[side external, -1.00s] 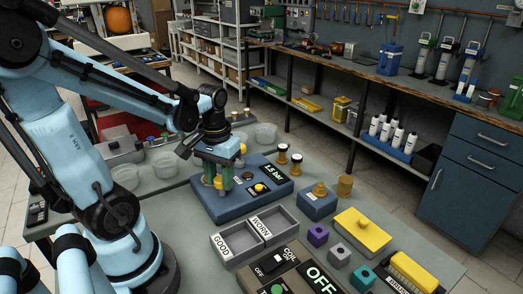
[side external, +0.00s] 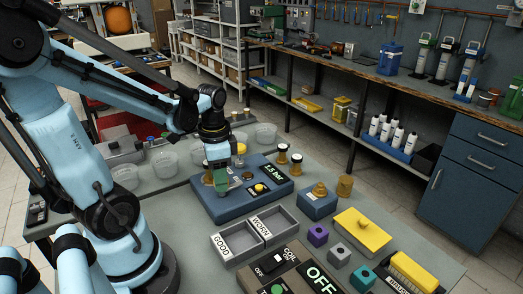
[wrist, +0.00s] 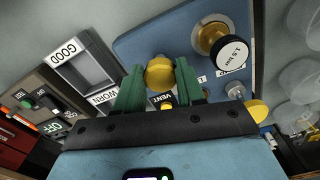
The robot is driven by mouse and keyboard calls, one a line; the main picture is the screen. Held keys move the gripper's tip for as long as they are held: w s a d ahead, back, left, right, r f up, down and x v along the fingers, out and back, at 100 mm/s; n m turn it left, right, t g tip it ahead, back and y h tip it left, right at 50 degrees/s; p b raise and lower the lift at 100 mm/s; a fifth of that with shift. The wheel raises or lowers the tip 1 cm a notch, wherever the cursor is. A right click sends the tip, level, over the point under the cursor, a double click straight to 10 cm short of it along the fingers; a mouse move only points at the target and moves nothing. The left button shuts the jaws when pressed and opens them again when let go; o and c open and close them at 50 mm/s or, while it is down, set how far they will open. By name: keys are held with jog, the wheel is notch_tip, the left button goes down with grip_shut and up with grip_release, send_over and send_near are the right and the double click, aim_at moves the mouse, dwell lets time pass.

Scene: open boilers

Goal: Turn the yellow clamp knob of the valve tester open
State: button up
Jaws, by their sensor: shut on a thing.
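The valve tester (side external: 226,208) is a blue box on the bench, marked 1.5 bar. My gripper (side external: 221,190) points down over its left part, green fingers one behind the other. In the wrist view, my gripper (wrist: 160,82) is shut on the yellow clamp knob (wrist: 160,72), one green finger on each side. The knob is hidden behind the fingers in the side view. A brass valve with a white-faced 1.5 bar cap (wrist: 231,55) stands beside it in the wrist view. A yellow VENT button (side external: 259,188) is on the tester's top.
Grey GOOD and WORN trays (side external: 272,222) lie in front of the tester. A switch panel (side external: 291,268) is nearer. A small blue block with a brass fitting (side external: 317,207) stands to the right. Clear bowls (side external: 265,134) stand behind.

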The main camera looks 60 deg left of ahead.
jog(key=shift+m, duration=0.4)
jog(key=o, duration=1)
jog(key=shift+o, duration=0.2)
jog(key=shift+r, duration=0.15)
notch_tip(320, 180, up, 12)
dwell(0.4)
jog(key=w+d+f+n+t, duration=0.2)
jog(key=d+t, duration=0.1)
jog(key=d, duration=0.2)
jog(key=w+d+f+n+t, duration=0.1)
jog(key=w+d+f+t, duration=0.2)
jog(key=d, duration=0.3)
jog(key=shift+w+f+n+t, duration=0.3)
jog(key=shift+n+t, duration=0.1)
jog(key=shift+t, duration=0.2)
